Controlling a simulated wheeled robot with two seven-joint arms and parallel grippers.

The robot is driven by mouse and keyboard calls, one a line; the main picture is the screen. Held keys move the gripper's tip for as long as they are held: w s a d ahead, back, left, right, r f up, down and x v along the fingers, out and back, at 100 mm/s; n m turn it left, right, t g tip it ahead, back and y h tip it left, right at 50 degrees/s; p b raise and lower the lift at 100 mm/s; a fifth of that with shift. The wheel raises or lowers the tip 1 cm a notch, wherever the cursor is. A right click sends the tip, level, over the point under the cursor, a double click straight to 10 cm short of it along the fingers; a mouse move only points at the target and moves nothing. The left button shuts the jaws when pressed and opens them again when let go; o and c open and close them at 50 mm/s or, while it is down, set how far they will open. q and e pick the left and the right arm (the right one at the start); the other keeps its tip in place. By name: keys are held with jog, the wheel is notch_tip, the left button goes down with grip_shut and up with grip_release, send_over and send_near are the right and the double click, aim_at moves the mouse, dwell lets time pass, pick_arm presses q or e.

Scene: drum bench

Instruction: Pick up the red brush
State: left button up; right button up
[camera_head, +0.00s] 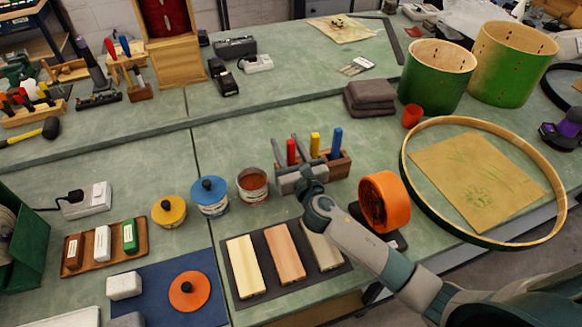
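The red brush (291,152) stands upright, handle up, at the left end of a wooden holder (341,165). A yellow-handled brush (315,144) and a blue-handled brush (336,143) stand to its right. My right gripper (287,141) is at the holder's left end, its two grey fingers spread and pointing away from me. The red handle shows between the fingers, with a gap visible at its sides. The gripper body hides the holder's left front and the lower part of the red brush. My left gripper is not in view.
An open tin (252,186) stands just left of my gripper. An orange tape roll (384,202) stands right of my forearm. Wooden blocks lie on a dark mat (241,299) in front. A large drum hoop (404,165) lies at the right. The bench behind the holder is clear.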

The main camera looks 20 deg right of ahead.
dwell(0.4)
jog(key=c, duration=0.8)
notch_tip(320, 180, up, 10)
dwell(0.7)
